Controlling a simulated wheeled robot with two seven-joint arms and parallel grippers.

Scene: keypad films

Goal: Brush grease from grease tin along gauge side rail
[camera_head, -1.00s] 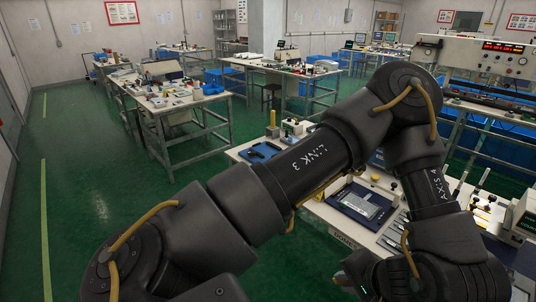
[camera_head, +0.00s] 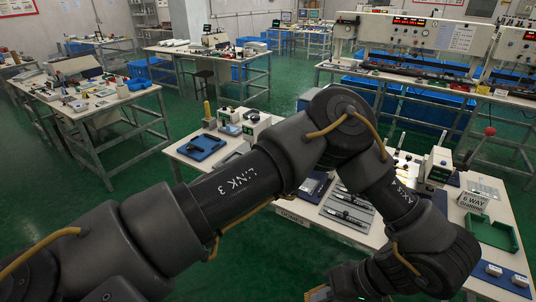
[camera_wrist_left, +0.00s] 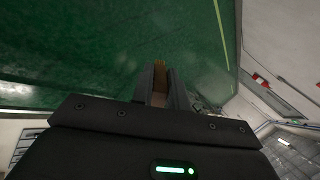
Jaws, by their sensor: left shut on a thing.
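My left gripper (camera_wrist_left: 160,88) is shut on a tan-brown thing, which looks like the brush (camera_wrist_left: 159,76); only a narrow strip of it shows between the fingers in the left wrist view. In the head view a yellowish tip (camera_head: 318,294) of it shows at the bottom edge, in front of the near bench (camera_head: 345,236). The gripper is held out from the bench, with green floor behind it in the wrist view. I cannot pick out the grease tin or the gauge side rail; my arm covers part of the bench. My right gripper is not in view.
The near bench carries a blue tray (camera_head: 203,146), a grey mat with tools (camera_head: 347,209), a white instrument (camera_head: 437,167), a green tray (camera_head: 492,232) and a dark blue mat (camera_head: 506,281) with small pale blocks.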

